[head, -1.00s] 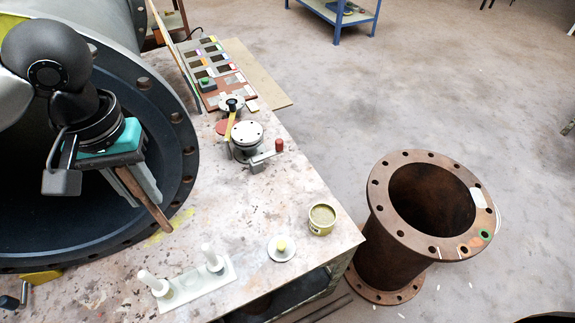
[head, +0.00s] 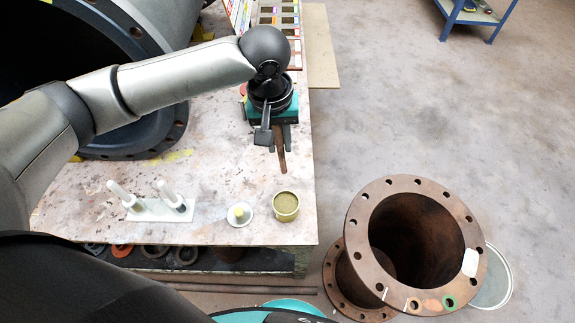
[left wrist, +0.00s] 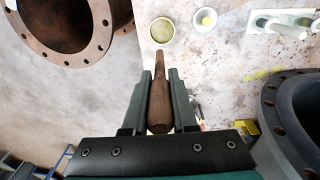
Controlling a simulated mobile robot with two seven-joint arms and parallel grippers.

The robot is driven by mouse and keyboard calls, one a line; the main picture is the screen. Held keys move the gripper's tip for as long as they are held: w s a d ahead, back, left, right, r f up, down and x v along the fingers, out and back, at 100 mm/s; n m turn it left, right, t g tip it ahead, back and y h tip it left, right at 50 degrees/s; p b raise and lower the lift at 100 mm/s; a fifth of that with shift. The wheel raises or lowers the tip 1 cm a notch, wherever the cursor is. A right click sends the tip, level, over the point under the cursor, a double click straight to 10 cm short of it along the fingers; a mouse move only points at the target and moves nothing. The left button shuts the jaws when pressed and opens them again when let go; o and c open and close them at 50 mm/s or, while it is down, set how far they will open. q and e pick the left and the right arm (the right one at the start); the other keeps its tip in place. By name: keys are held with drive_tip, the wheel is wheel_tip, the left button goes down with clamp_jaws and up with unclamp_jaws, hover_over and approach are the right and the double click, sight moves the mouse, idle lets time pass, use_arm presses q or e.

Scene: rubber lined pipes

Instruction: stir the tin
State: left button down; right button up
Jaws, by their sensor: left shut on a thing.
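The tin (head: 286,205) is a small round open can of yellowish-green stuff near the front right corner of the table. It also shows at the top of the left wrist view (left wrist: 162,31). My left gripper (head: 279,140) is shut on a brown wooden stick (head: 281,158), which points down out of the jaws. In the left wrist view the stick (left wrist: 160,95) lies between the two fingers (left wrist: 159,98), its thin end toward the tin. The stick's tip appears apart from the tin, behind it in the head view. My right gripper is not in view.
A white disc with a yellow knob (head: 239,214) lies left of the tin. A white stand with two upright handles (head: 158,207) is farther left. A large flanged pipe (head: 150,40) is behind. A rusty flanged pipe (head: 405,235) stands on the floor at right.

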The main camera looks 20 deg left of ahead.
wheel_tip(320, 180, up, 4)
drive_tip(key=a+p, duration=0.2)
drive_tip(key=p, duration=0.1)
use_arm(q)
wheel_tip(320, 180, down, 20)
drive_tip(key=s+n+t+b, duration=0.1)
drive_tip(key=n+b, duration=0.2)
drive_tip(key=b, duration=0.4)
drive_tip(key=shift+s+d+r+b, duration=0.2)
drive_tip(key=shift+s+r+b, duration=0.05)
drive_tip(key=shift+b, duration=0.15)
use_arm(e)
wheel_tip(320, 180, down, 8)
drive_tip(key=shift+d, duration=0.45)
